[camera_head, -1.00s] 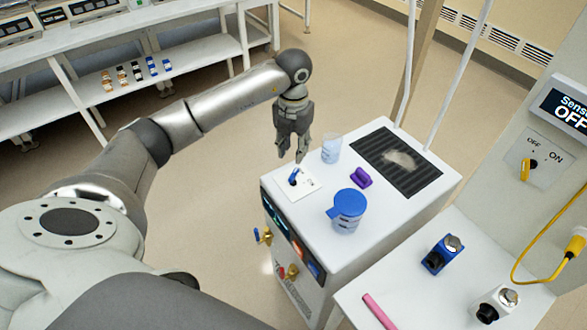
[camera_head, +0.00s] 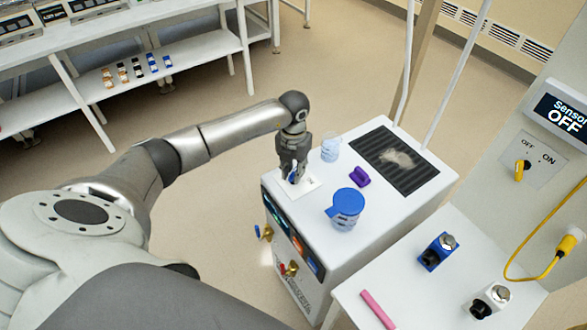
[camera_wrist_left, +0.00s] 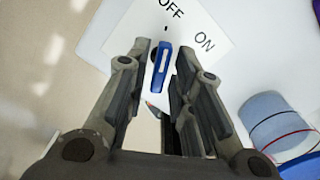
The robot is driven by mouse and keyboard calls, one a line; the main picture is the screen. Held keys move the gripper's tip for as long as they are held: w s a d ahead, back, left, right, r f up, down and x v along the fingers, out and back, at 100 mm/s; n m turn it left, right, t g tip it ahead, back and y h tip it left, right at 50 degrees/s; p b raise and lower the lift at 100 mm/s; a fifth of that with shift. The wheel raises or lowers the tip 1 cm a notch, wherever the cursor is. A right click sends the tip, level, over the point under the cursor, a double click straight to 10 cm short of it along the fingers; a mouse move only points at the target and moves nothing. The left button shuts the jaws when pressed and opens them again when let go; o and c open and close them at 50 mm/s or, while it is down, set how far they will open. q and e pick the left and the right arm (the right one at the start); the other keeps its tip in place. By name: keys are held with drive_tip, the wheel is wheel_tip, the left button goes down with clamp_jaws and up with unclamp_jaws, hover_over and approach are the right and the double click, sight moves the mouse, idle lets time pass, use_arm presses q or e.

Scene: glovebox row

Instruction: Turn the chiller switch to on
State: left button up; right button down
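The chiller (camera_head: 350,240) is a white box with a front panel. On its top, near the left corner, is a white plate (camera_head: 310,186) with a blue switch handle. In the left wrist view the plate (camera_wrist_left: 219,62) reads OFF and ON, and the blue switch handle (camera_wrist_left: 159,70) points toward the OFF side. My left gripper (camera_head: 293,178) is low over the plate. In the left wrist view its fingers (camera_wrist_left: 160,85) are open, one on each side of the handle, with gaps visible. My right gripper is not in view.
On the chiller top stand a clear beaker (camera_head: 330,148), a purple object (camera_head: 360,176), a blue-lidded jug (camera_head: 345,210) and a dark grille (camera_head: 397,160). A white table (camera_head: 405,305) to the right holds small blue and white devices. A sensor panel (camera_head: 535,160) has its own yellow switch.

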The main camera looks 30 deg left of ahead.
use_arm(q)
clamp_jaws()
drive_tip(key=m+b, duration=0.2)
drive_tip(key=b, duration=0.1)
drive_tip(key=shift+f+m, duration=0.15)
drive_tip(key=shift+m, duration=0.15)
drive_tip(key=shift+m+b, duration=1.3)
drive_tip(key=shift+m, duration=0.3)
drive_tip(key=shift+r, duration=0.2)
drive_tip(key=shift+w, duration=0.1)
drive_tip(key=shift+o, duration=1.9)
unclamp_jaws()
